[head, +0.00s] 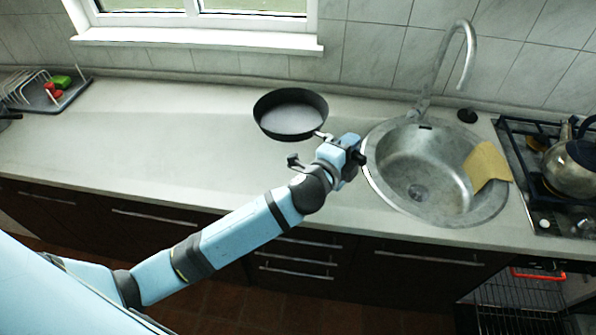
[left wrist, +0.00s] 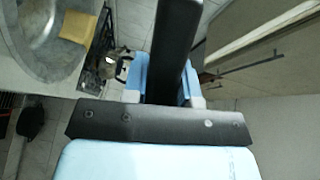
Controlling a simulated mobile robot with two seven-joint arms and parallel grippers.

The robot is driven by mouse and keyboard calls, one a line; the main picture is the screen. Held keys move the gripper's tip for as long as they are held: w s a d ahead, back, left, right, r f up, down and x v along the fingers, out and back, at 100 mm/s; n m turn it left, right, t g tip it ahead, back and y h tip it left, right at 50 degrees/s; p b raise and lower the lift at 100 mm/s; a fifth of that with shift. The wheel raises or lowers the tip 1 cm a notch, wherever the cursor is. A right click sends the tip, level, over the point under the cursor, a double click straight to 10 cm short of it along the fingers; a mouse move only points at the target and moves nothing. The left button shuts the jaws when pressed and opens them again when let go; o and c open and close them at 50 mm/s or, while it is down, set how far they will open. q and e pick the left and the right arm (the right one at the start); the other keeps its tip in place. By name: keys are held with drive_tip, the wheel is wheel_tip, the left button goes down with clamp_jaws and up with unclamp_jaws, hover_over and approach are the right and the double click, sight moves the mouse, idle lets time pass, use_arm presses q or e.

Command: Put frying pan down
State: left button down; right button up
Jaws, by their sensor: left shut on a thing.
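The black frying pan (head: 291,115) is in the head view, left of the sink and over the counter, with its open side up. Its handle points right and toward me. My left gripper (head: 348,150) is at the handle, shut on it, beside the sink's left rim. In the left wrist view the long black handle (left wrist: 174,50) runs up between the fingers of the gripper (left wrist: 168,92). I cannot tell whether the pan's base touches the counter (head: 180,130). My right gripper is not in view.
The round metal sink (head: 405,195) with its tall faucet (head: 450,60) is to the right, a tan cloth (head: 486,165) on its rim. A kettle (head: 572,165) stands on the stove (head: 525,150). A dish rack (head: 45,90) is far left. The counter left of the pan is clear.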

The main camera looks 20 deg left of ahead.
use_arm(q)
drive_tip(key=shift+m+h, duration=0.3)
drive_tip(key=f+b, duration=0.2)
drive_tip(key=f, duration=0.5)
drive_tip(key=w+d+f+b, duration=0.1)
drive_tip(key=f+b, duration=0.1)
drive_tip(key=f, duration=0.4)
drive_tip(key=f+b, duration=0.2)
drive_tip(key=f, duration=0.5)
drive_tip(key=shift+w+d+f+b, duration=0.3)
drive_tip(key=shift+w+d+f, duration=0.05)
drive_tip(key=shift+d, duration=0.05)
drive_tip(key=shift+r, duration=0.1)
drive_tip(key=c, duration=1.3)
unclamp_jaws()
drive_tip(key=shift+f, duration=0.3)
drive_tip(key=shift+c, duration=0.2)
drive_tip(key=o, duration=0.4)
drive_tip(key=shift+r, duration=0.1)
drive_tip(key=shift+o, duration=0.2)
